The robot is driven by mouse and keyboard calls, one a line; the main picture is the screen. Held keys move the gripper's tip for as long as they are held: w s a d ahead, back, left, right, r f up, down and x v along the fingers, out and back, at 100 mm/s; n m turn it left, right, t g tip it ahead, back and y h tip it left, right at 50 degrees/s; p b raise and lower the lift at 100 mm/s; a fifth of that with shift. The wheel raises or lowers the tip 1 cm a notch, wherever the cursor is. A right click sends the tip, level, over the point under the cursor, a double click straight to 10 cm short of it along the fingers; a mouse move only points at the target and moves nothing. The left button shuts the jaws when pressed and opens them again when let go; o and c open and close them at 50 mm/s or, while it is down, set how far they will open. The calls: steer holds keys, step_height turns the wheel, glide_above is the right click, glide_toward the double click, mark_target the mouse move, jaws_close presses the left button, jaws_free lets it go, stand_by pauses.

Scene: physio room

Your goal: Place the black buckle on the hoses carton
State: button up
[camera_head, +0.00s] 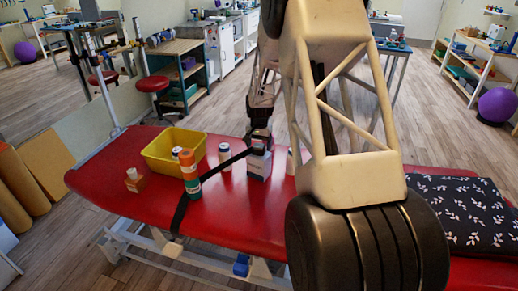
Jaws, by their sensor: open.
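A black strap (213,171) rises from the couch's front edge, passes behind the orange-topped bottle and reaches the carton's top. The black buckle seems to be at that upper end, but it is dark and small and I cannot make it out from my gripper. My gripper (260,141) is open, just above the carton's top at the strap's end. I cannot tell whether it touches the buckle or the carton.
A yellow bin (158,155) stands left of the carton. An orange and green bottle (190,178), a white bottle (225,155) and a small brown box with a white top (135,181) stand nearby. A dark patterned cushion (466,212) lies at right. My arm hides the couch's middle.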

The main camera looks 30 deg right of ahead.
mark_target(259, 145)
step_height(259, 145, up, 10)
stand_by(0.5)
stand_by(0.5)
steer(key=s+a+r+n+t, duration=0.1)
steer(key=s+a+r+n, duration=0.1)
steer(key=s+a+r, duration=0.8)
steer(key=s+a+r+n, duration=0.3)
steer(key=s+a+r, duration=0.2)
steer(key=s+a, duration=0.5)
steer(key=s+a+n, duration=0.2)
steer(key=s+a, duration=0.1)
steer(key=s, duration=1)
steer(key=s+a+n+t, duration=0.1)
steer(key=s+a, duration=0.3)
steer(key=s, duration=0.9)
steer(key=shift+s+f+n+t, duration=0.15)
steer(key=shift+n+t, duration=0.15)
steer(key=shift+n, duration=0.1)
steer(key=shift+a, duration=0.1)
